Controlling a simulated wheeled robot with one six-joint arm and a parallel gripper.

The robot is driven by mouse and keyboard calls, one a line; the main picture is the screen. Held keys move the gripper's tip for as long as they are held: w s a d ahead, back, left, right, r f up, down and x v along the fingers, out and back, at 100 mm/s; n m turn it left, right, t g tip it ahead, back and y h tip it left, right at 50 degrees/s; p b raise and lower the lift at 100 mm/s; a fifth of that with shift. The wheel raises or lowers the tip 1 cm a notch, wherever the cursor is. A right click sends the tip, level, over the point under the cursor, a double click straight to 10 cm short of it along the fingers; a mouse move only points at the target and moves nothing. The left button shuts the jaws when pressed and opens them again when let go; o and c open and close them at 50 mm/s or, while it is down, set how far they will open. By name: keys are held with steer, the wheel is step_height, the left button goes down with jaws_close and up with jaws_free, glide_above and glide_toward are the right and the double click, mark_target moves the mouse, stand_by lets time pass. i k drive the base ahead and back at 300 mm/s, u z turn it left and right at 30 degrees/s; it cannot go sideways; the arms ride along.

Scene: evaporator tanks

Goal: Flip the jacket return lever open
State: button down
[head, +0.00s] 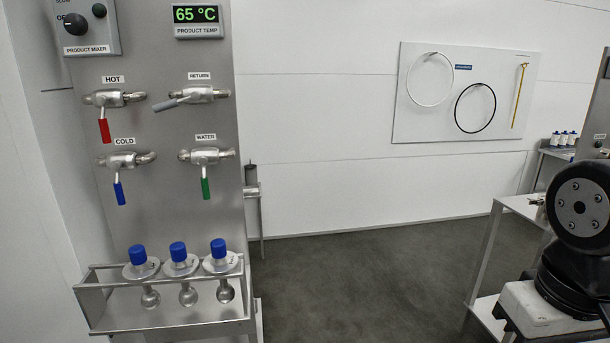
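The jacket return lever (174,103) is a grey handle on the valve under the RETURN label (199,76), on the steel panel at left in the head view. It points left and slightly down, nearly along the line of its horizontal pipe. Nothing touches it. My gripper is not in view. Only a black joint of my arm shows at the far right, well away from the panel.
Nearby are the red HOT lever (104,130), blue COLD lever (119,192) and green WATER lever (205,187), all hanging down. A rack (165,321) holding three blue-capped bottles juts out below. Open dark floor (365,275) lies right of the panel.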

mark_target(194, 95)
steer(key=z, duration=0.05)
steer(key=k, duration=1.15)
steer(key=u, duration=0.8)
steer(key=i, duration=1.4)
steer(key=z, duration=0.35)
